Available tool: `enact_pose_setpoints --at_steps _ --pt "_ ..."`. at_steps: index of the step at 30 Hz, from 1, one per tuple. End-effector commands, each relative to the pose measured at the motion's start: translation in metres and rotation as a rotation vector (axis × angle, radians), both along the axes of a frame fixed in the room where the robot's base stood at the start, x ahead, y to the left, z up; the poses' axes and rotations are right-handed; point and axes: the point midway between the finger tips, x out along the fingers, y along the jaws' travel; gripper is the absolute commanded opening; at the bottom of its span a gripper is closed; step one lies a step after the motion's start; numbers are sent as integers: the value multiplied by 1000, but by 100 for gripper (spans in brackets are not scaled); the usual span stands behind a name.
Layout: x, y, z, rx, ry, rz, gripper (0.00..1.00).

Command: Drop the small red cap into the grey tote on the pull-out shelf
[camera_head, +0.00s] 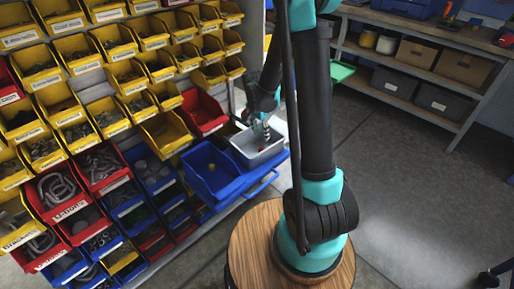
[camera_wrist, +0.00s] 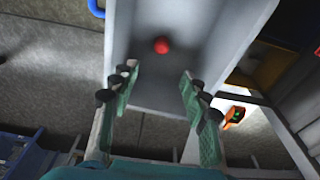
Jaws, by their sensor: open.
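The small red cap (camera_wrist: 161,45) lies on the floor of the grey tote (camera_wrist: 121,45) in the wrist view. In the head view the grey tote (camera_head: 277,150) stands on the pull-out shelf (camera_head: 262,185), beside a blue bin. My gripper (camera_head: 261,130) is above the tote in the head view, pointing down. In the wrist view its two green fingers (camera_wrist: 157,86) are apart with nothing between them, and the cap shows beyond their tips.
A blue bin (camera_head: 211,171) stands left of the tote. A rack of yellow, red and blue bins (camera_head: 110,75) fills the left side. A workbench with boxes (camera_head: 430,60) stands at the back right. The floor (camera_head: 400,170) between is clear.

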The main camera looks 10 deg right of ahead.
Motion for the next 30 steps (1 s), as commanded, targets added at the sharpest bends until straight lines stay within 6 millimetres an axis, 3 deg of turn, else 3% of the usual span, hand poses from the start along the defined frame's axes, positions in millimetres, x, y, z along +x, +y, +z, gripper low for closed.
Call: enact_pose_setpoints --at_steps 18,24,30 --pt "-9 12 97 0 0 0 46" --pt "-10 14 111 0 0 0 46" --pt "-10 14 113 0 0 0 46"
